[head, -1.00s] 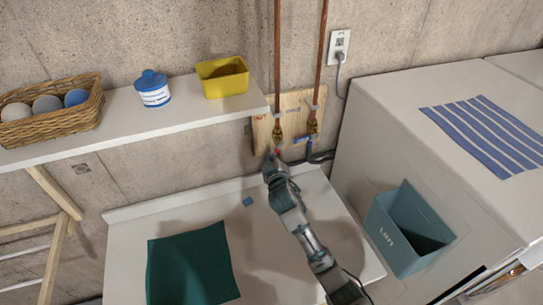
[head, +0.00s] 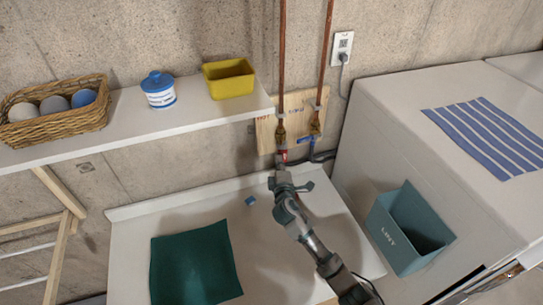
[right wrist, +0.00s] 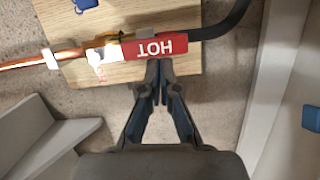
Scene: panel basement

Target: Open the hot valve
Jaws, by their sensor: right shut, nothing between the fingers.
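The hot valve is on the left copper pipe at the wooden board (head: 268,130). Its red handle (head: 282,155) shows just above my right gripper (head: 280,172) in the head view. In the right wrist view the red handle (right wrist: 150,47), marked HOT, lies along the line of the pipe, with the brass body partly hidden behind it. My right gripper (right wrist: 158,66) is shut and empty, its fingertips together at the handle's near edge. I cannot tell whether they touch it. My left gripper is out of view.
A blue valve handle (head: 307,139) is on the right pipe, beside the hot one. A dark hose (right wrist: 232,20) runs off from the hot valve. A shelf (head: 200,112) is at upper left. A white machine (head: 400,110) and lint bin (head: 397,232) stand at right.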

